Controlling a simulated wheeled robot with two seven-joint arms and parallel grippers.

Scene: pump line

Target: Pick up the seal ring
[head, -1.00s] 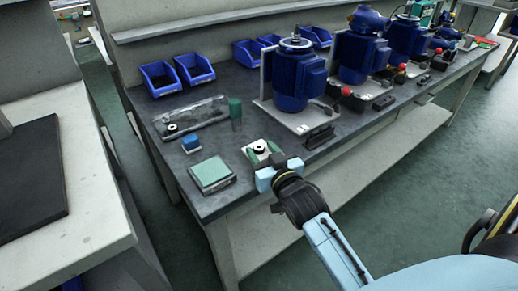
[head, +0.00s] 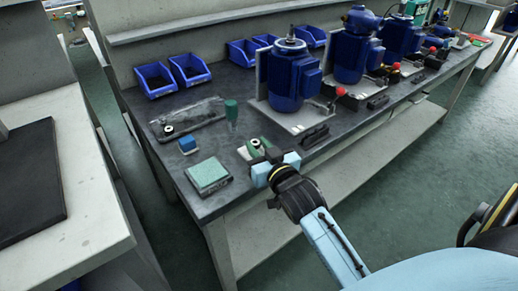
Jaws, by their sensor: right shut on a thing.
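My right gripper (head: 264,154) is at the front edge of the dark workbench, its light blue body low over the edge. Its jaws are shut on a small dark ring, which I take to be the seal ring (head: 255,143); the fingers partly hide it. The ring shows over a small white and green holder (head: 243,152), and I cannot tell whether it is clear of the holder. My left gripper is not in view.
A green-topped block (head: 208,175), a small blue block (head: 187,145) and a green bottle-like item (head: 231,112) stand nearby. A tray (head: 190,120) holds a dark round part. Blue motors (head: 294,75) on plates fill the bench to the right. Blue bins (head: 155,80) line the back.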

